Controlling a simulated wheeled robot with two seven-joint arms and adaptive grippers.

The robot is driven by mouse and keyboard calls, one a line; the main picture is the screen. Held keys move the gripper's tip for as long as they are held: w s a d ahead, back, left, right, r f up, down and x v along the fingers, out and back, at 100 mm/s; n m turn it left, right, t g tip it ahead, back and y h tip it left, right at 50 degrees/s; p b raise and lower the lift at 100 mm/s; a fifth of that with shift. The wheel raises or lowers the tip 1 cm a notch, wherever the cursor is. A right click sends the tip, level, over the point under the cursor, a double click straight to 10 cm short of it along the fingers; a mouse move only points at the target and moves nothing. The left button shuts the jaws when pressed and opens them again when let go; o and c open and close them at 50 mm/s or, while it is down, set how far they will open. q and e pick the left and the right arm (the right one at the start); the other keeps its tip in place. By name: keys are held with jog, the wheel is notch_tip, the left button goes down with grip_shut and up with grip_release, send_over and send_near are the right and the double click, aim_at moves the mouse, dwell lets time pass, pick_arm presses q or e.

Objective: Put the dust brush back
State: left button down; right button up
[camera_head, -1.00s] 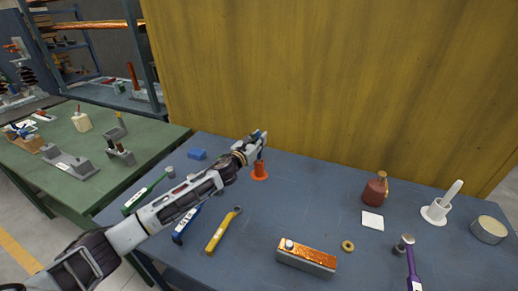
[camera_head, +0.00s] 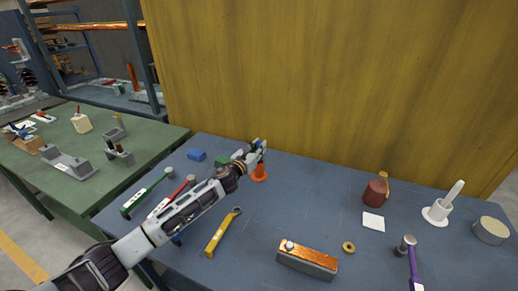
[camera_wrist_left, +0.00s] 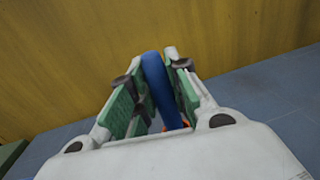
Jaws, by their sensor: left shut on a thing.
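My left gripper (camera_head: 257,150) is shut on a blue handle, which I take to be the dust brush (camera_wrist_left: 157,80). In the left wrist view the handle stands between the green finger pads. An orange round holder (camera_head: 260,175) sits on the blue table directly below the gripper. A bit of orange also shows below the handle in the left wrist view. The brush's lower end is hidden, so I cannot tell whether it is inside the holder. My right gripper is not in view.
Hammers and a yellow wrench (camera_head: 222,232) lie near my left arm on the blue table (camera_head: 320,215). A metal-and-copper block (camera_head: 307,260), a red bottle (camera_head: 376,189) and a white holder (camera_head: 437,213) stand right. A yellow wall (camera_head: 330,80) rises behind.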

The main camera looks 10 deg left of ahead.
pick_arm(q)
jog(key=c, duration=1.3)
grip_release()
jog(key=shift+f, duration=0.1)
jog(key=shift+c, duration=0.2)
jog(key=shift+r, duration=0.2)
jog(key=v, duration=1.2)
jog(key=shift+b, duration=0.45)
